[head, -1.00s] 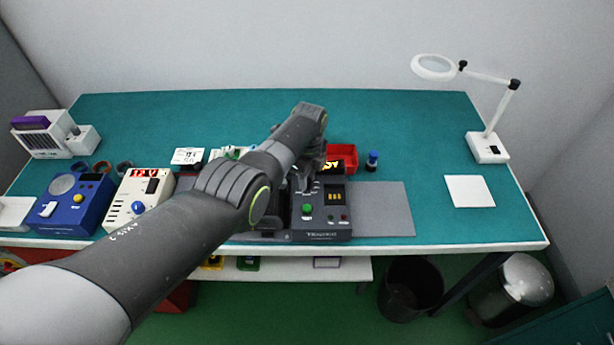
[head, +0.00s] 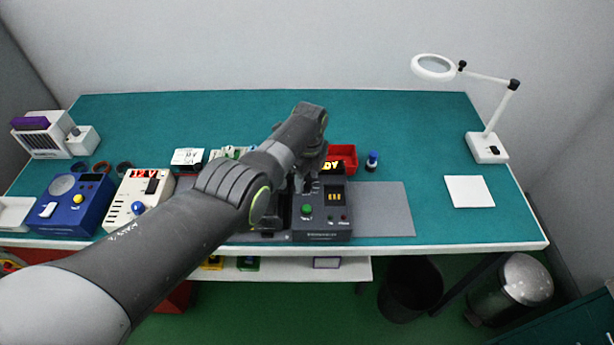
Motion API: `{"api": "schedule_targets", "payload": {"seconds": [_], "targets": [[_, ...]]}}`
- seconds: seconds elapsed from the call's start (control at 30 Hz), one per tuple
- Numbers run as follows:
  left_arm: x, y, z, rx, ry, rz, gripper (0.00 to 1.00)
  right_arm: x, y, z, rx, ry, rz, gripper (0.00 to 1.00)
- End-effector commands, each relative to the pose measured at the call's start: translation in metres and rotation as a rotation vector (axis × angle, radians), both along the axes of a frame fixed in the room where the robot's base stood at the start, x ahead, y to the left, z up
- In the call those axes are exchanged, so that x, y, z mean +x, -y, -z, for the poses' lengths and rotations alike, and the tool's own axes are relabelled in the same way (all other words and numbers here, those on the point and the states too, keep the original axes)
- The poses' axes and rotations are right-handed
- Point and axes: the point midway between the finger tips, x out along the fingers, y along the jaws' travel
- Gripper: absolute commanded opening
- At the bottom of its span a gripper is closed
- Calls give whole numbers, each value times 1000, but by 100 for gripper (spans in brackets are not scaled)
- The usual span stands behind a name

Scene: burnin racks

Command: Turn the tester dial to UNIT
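The dark grey tester (head: 322,230) stands on a grey mat near the front edge of the table. It has a green button (head: 306,210), a small panel with yellow marks (head: 335,197) and a partly covered display with yellow characters. My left arm reaches over it from the left, and its wrist hides the tester's upper left part. My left gripper (head: 306,182) points down over that part, close to the tester. Its fingertips are mostly hidden, so I cannot tell whether it is open or touches the dial. The dial cannot be made out. My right gripper is out of view.
A white box with a red display (head: 138,198) and a blue box (head: 75,205) stand at the left. A red tray (head: 345,153) and a blue-capped bottle (head: 372,161) are behind the tester. A magnifier lamp (head: 487,147) stands at the right. The grey mat (head: 385,210) is clear right of the tester.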

Motion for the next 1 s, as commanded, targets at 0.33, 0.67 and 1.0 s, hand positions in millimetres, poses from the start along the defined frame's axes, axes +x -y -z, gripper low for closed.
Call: {"api": "schedule_targets", "payload": {"seconds": [0.33, 0.67, 1.0], "targets": [[0, 0, -10, -1, -1, -1, 48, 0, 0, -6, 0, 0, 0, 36], [2, 2, -62, -2, 1, -1, 48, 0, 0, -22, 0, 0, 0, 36], [6, 4, -131, -1, 5, 0, 48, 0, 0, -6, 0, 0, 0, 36]]}}
